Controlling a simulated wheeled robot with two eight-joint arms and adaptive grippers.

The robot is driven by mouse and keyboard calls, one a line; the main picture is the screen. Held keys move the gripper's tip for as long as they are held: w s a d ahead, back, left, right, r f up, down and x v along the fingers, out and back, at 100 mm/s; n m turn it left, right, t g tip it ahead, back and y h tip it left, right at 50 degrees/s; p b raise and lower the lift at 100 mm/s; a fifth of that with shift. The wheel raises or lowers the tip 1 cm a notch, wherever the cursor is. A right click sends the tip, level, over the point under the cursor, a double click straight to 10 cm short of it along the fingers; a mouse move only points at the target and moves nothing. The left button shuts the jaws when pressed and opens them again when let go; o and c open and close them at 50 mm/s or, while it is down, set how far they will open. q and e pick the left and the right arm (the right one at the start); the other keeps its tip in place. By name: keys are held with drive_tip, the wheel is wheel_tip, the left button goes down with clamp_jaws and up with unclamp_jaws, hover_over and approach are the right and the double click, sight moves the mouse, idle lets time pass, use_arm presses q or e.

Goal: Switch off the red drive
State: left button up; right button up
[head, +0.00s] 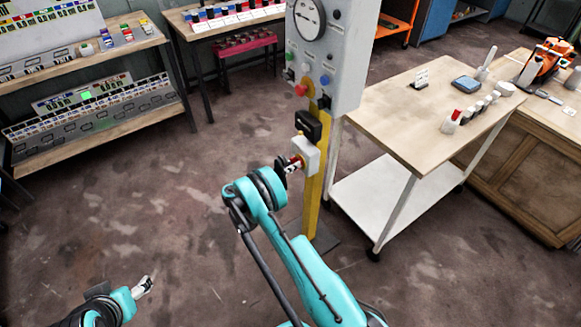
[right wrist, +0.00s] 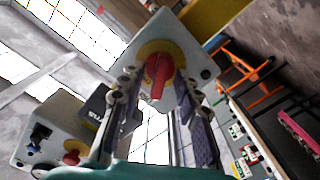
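A light grey switch box (head: 309,155) is mounted on a yellow post (head: 318,195). In the right wrist view, a red rotary handle (right wrist: 158,75) sits on a yellow disc (right wrist: 176,50) on this box. The handle runs nearly up and down in that picture. My right gripper (right wrist: 157,92) is open, with one finger on each side of the handle. I see gaps beside the handle and no clear contact. In the head view, my right gripper (head: 287,168) hides part of the handle. My left gripper (head: 143,287) is low at the left, away from the post; its opening is unclear.
Above the switch, a grey panel (head: 345,60) carries a gauge, coloured buttons and a red knob (head: 301,91). A black box (head: 308,125) sits between them. A wheeled cart (head: 400,115) stands close on the right, shelves (head: 90,130) at the left. The floor between is clear.

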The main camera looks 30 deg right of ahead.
clamp_jaws()
drive_tip(key=n, duration=1.1)
drive_tip(key=shift+f, duration=0.1)
idle(0.4)
drive_tip(key=shift+n, duration=0.3)
unclamp_jaws()
drive_tip(key=shift+w, duration=0.1)
